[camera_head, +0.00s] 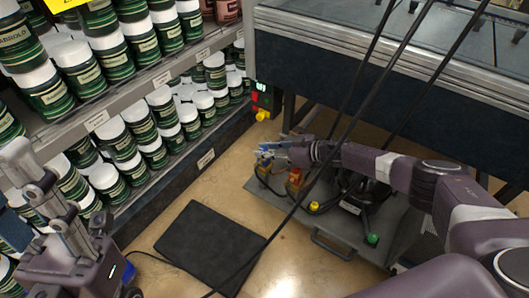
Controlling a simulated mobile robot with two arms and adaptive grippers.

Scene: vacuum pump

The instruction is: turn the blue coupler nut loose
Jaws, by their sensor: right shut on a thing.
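The dark vacuum pump (362,187) sits on a grey wheeled base plate (335,231), partly covered by my right arm. My left gripper (38,182) is at the far left, in front of the shelves and away from the pump. Its finger gap is not clear.
Shelves with several green, white-lidded jars (120,140) line the left. A large grey bench (400,60) stands behind the pump. A black mat (210,246) lies on the floor. Dark cables cross the view. A yellow knob (314,206) and a green knob (373,239) sit on the cart.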

